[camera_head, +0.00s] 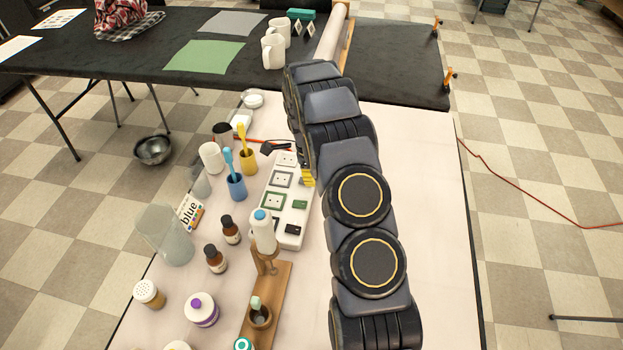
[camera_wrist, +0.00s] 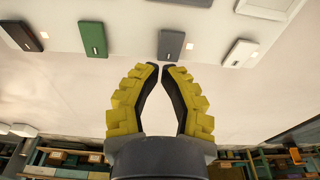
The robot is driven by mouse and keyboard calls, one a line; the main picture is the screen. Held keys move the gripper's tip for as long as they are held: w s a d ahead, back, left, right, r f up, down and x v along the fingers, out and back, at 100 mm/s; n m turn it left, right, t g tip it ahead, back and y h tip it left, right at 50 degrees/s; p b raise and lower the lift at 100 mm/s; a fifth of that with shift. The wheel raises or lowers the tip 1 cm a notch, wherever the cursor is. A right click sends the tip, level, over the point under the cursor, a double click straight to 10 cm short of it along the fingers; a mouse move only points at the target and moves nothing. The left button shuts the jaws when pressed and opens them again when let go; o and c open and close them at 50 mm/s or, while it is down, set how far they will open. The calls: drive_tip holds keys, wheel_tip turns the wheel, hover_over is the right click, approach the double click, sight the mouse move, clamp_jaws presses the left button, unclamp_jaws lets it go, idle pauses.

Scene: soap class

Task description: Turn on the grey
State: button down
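In the wrist view a grey rocker switch (camera_wrist: 171,45) sits on a white panel, with a small pale square (camera_wrist: 189,46) at its right. The yellow-padded fingers of my gripper (camera_wrist: 163,67) come together at the tips, empty, just below the grey switch in the picture. I cannot tell whether they touch it. In the head view my gripper (camera_head: 308,178) is at the right side of a white power strip (camera_head: 267,207), partly hidden by my arm. The grey switch cannot be made out there.
The wrist view also shows a green switch (camera_wrist: 92,39), a dark brown switch (camera_wrist: 20,36) and a white switch (camera_wrist: 238,53). In the head view brown bottles (camera_head: 231,230), a blue cup (camera_head: 236,187) and a white dispenser (camera_head: 264,235) crowd the strip's left and front.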

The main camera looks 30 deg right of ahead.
drive_tip(key=shift+r, duration=0.1)
wheel_tip(320, 180, up, 14)
drive_tip(key=s+d, duration=0.1)
idle(0.6)
drive_tip(key=shift+s, duration=0.1)
idle(0.3)
